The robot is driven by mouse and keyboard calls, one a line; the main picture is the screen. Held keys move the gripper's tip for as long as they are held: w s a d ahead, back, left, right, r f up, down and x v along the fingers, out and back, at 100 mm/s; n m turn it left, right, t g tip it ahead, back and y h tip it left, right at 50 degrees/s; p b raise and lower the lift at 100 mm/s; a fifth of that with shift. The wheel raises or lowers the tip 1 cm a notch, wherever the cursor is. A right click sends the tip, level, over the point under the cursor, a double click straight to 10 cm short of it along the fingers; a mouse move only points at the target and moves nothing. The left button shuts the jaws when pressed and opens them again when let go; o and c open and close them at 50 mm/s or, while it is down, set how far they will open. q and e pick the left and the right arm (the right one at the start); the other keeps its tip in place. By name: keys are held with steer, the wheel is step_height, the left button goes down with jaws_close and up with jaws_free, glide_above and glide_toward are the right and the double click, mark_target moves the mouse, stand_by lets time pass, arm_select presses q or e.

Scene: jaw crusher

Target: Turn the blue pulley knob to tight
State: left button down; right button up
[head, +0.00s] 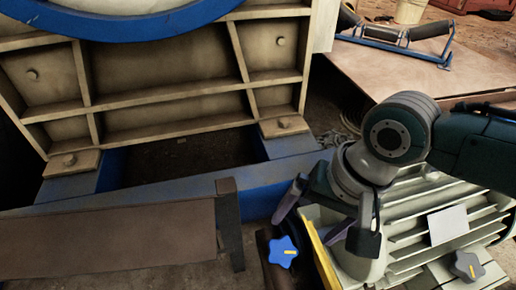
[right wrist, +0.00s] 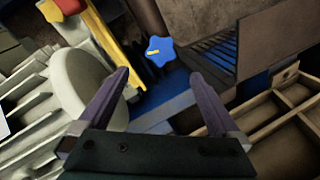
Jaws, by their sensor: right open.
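The blue pulley knob (head: 282,251) is star-shaped with a yellow pointer bar and sits low in the head view, left of a yellow bracket. In the right wrist view the blue knob (right wrist: 159,51) shows beyond the fingertips, roughly centred between them, with its bar pointing left. My right gripper (head: 325,217) is open, with its two fingers spread above and to the right of the knob. The right gripper (right wrist: 158,76) looks empty in the wrist view, and I see no contact with the knob. My left gripper is not in view.
A grey knob (head: 466,266) sits on the finned motor housing (head: 410,225) at right. A brown panel (head: 110,240) and the ribbed cream crusher frame (head: 165,95) stand at left.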

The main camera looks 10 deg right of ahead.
mark_target(283, 251)
steer(key=b+x, duration=0.3)
steer(key=x, duration=0.1)
steer(key=b+x, duration=0.4)
steer(key=x, duration=0.1)
steer(key=shift+s+a+f, duration=0.15)
steer(key=shift+a+f, duration=0.05)
steer(key=shift+f, duration=0.1)
